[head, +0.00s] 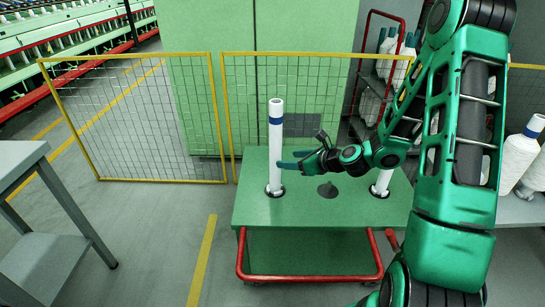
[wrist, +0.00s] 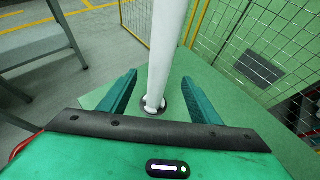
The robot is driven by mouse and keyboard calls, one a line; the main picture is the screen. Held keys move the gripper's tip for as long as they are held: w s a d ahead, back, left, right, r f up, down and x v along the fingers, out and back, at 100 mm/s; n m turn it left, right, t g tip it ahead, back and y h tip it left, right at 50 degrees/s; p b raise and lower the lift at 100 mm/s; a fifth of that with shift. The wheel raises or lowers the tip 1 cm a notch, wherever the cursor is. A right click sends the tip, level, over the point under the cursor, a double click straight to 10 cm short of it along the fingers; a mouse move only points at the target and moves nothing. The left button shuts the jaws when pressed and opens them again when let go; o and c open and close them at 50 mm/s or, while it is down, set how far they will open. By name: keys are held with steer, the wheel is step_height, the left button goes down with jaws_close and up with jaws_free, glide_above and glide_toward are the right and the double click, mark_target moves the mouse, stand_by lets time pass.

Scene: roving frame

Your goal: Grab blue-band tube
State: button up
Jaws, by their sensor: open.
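The blue-band tube (head: 275,150) is a tall white tube with a blue band near its top. It stands upright in a dark round holder on the green cart top (head: 320,212). In the wrist view the tube (wrist: 166,50) rises between the two green fingers of my gripper (wrist: 160,97), with a gap on both sides. My gripper (head: 285,166) is open around the tube at about mid-height, reaching in from the right in the head view. The blue band is out of the wrist view.
A second white tube (head: 381,182) stands at the cart's right, partly behind my arm. An empty dark holder (head: 328,190) lies between them. A yellow-framed mesh fence (head: 290,105) stands behind the cart. A grey table (head: 20,165) is at left; white cones (head: 520,155) stand at right.

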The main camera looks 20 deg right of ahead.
mark_target(279, 159)
steer(key=x, duration=1)
steer(key=shift+d+f, duration=0.1)
steer(key=shift+f, duration=0.05)
steer(key=shift+c, duration=0.5)
steer(key=c, duration=1.2)
steer(key=shift+o, duration=0.2)
